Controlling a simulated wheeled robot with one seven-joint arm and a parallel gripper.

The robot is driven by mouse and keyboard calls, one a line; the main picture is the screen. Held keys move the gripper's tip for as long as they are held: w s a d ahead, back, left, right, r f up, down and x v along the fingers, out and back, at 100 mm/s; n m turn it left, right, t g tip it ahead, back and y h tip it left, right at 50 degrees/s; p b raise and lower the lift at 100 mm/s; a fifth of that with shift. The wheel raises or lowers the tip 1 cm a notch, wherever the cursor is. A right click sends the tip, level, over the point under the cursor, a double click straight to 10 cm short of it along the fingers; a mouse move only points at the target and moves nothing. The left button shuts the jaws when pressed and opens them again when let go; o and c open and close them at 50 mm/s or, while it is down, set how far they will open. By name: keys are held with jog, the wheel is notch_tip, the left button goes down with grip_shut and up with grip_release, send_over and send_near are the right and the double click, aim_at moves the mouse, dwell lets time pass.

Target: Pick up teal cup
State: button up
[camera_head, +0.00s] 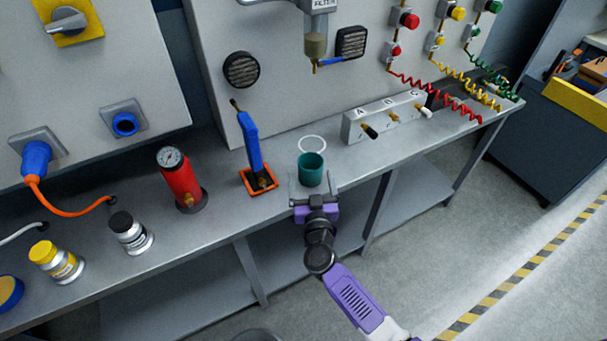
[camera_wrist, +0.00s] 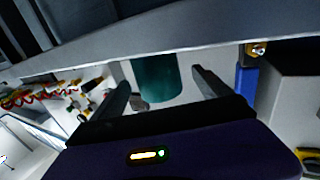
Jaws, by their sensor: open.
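The teal cup (camera_head: 311,168) stands upright on the grey workbench, just in front of a white ring mark. My gripper (camera_head: 313,190) is at the bench's front edge, at the near side of the cup. In the wrist view the teal cup (camera_wrist: 156,78) shows between the two dark fingers of my gripper (camera_wrist: 160,88), which are spread apart. I cannot tell whether the fingers touch the cup. The cup's lower part is partly hidden by my gripper in the head view.
A blue-handled tool in an orange-rimmed base (camera_head: 257,178) stands close left of the cup. A red cylinder with a gauge (camera_head: 180,180) is farther left. A white block marked A, B, C (camera_head: 385,117) is to the right. A filter unit (camera_head: 316,45) hangs above.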

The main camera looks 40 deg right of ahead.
aim_at(309, 161)
jog(key=b+x, duration=0.1)
jog(key=x, duration=0.6)
jog(key=shift+d+f+b, duration=0.1)
jog(key=shift+d+b, duration=0.15)
jog(key=shift+b, duration=0.05)
jog(key=shift+c, duration=0.5)
